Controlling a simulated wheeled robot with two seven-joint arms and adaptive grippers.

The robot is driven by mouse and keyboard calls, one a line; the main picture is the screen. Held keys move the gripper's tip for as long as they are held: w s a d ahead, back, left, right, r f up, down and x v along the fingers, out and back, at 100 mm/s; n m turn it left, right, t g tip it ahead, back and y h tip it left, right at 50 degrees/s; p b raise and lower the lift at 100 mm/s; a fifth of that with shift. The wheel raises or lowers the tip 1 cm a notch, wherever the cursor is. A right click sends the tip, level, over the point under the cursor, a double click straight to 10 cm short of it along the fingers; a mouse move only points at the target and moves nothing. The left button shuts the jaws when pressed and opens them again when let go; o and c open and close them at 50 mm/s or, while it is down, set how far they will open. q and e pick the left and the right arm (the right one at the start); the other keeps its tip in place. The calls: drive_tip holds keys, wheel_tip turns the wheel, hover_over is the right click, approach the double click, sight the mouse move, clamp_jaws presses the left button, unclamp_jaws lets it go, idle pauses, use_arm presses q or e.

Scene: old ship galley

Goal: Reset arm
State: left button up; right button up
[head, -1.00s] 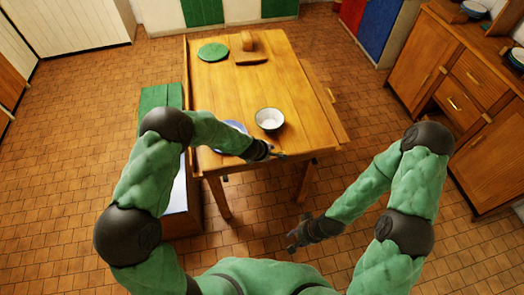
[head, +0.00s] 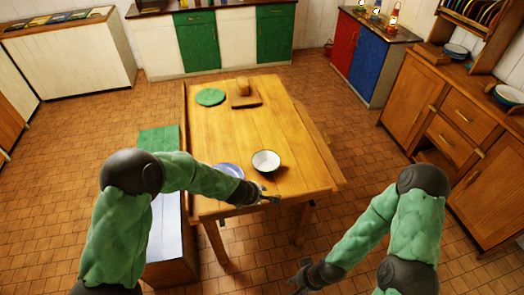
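My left arm reaches in from the left over the near edge of the wooden table (head: 235,130). My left gripper (head: 271,195) is at that edge, just in front of a white bowl (head: 266,161); its small fingers look apart, with nothing seen between them. My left forearm partly hides a blue-and-white plate (head: 229,171). My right gripper (head: 298,276) is low in front of the table, over the floor and apart from it. Its fingers look spread and empty.
A green round mat (head: 210,97) and a wooden board (head: 245,101) with a brown loaf-like thing on it lie at the table's far end. A bench (head: 160,140) stands along the left side. Wooden cupboards (head: 440,125) stand at right. Tiled floor is open between.

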use_arm(q)
drive_tip(key=s+a+f+m+g+b, duration=0.2)
drive_tip(key=s+f+m, duration=0.3)
drive_tip(key=s+f, duration=0.25)
drive_tip(key=s+a+f+m+g+b, duration=0.1)
drive_tip(key=s+a+f+m+b, duration=0.15)
drive_tip(key=s+f+m, duration=0.5)
drive_tip(key=s+f+m+g+b, duration=0.1)
drive_tip(key=s+f+m, duration=0.1)
drive_tip(key=s, duration=0.4)
drive_tip(key=s+f+m+g+h+b, duration=0.1)
drive_tip(key=s+f+m+b, duration=0.1)
drive_tip(key=s+f, duration=0.3)
drive_tip(key=shift+s+d+f+m+g, duration=0.3)
drive_tip(key=shift+s+d+m, duration=0.1)
drive_tip(key=shift+m, duration=0.45)
drive_tip(key=shift+c, duration=0.5)
